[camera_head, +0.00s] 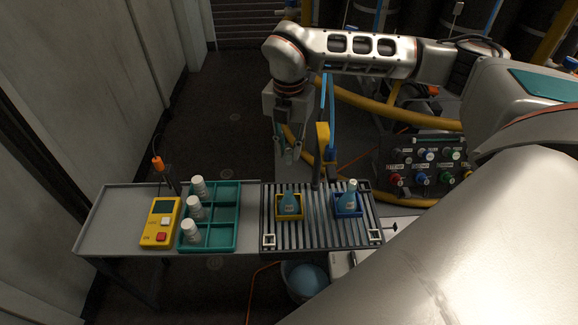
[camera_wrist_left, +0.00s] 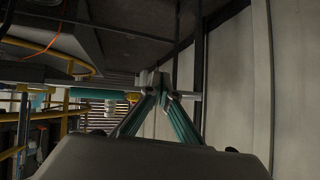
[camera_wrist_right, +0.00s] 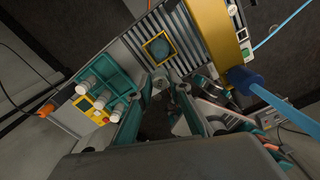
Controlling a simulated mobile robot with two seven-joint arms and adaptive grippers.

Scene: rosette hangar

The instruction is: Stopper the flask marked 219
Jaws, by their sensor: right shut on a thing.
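A blue flask (camera_head: 289,205) stands in a yellow holder on the slatted rack (camera_head: 320,235); the holder also shows in the right wrist view (camera_wrist_right: 147,56). A second blue flask (camera_head: 349,199) with a pale top leans slightly in a blue holder to the right. I cannot read the number on either flask. My right gripper (camera_head: 290,155) is above and behind the rack, pointing down, shut on a small grey thing (camera_wrist_right: 159,82) that is too small to identify. My left gripper (camera_wrist_left: 158,78) shows only in its own wrist view; its fingertips meet, with nothing seen between them.
A teal tray (camera_head: 225,190) with three white capped bottles (camera_head: 195,208) stands left of the rack, beside a yellow meter (camera_head: 160,222). A control panel with coloured knobs (camera_head: 425,165) is at right. The table's left end is clear.

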